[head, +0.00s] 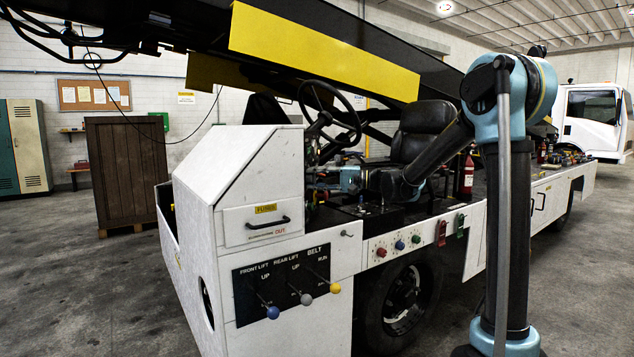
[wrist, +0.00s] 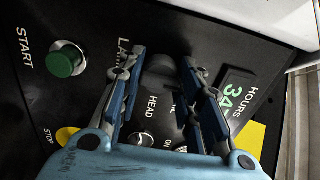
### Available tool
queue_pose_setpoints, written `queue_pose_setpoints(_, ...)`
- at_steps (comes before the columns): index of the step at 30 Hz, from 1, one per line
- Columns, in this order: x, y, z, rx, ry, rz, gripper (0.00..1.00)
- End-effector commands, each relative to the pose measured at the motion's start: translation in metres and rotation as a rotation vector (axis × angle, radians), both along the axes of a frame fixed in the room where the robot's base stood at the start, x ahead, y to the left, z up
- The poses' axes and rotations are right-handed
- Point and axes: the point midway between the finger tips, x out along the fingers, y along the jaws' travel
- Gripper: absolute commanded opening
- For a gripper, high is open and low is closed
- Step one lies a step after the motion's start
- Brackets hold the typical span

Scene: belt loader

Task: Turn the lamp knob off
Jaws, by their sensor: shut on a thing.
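The lamp knob (wrist: 160,72) is a dark round knob on the black dash panel (wrist: 85,18), beside a partly covered label starting "LA". My gripper (wrist: 163,62) has a finger on each side of it and is shut on it in the wrist view. The fingers hide part of the knob and its markings, so I cannot tell which way it points. In the head view my gripper (head: 316,180) reaches in behind the white cowl, below the steering wheel; the knob is hidden there.
On the panel are a green START button (wrist: 65,60), a lit HOURS display (wrist: 236,92) and small round fittings marked HEAD (wrist: 142,141). In the head view the steering wheel (head: 330,112) is just above my gripper, and the seat (head: 424,130) is to the right.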

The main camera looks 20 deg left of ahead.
Motion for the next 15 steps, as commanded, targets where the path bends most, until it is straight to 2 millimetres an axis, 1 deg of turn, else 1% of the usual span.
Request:
queue_pose_setpoints(1, -0.0021, -0.0003, -0.0026, -0.005, -0.003, 0.003, 0.09)
queue_pose_setpoints(6, -0.0025, -0.0003, -0.0029, -0.006, -0.002, 0.004, 0.09)
queue_pose_setpoints(7, -0.0025, -0.0003, -0.003, -0.006, -0.002, 0.004, 0.37)
queue_pose_setpoints(8, -0.0025, -0.0003, -0.0029, -0.006, -0.002, 0.004, 0.44)
queue_pose_setpoints(9, -0.0024, -0.0003, -0.0027, -0.005, -0.002, 0.004, 0.53)
queue_pose_setpoints(15, -0.0017, -0.0002, -0.0017, -0.003, -0.001, 0.003, 0.53)
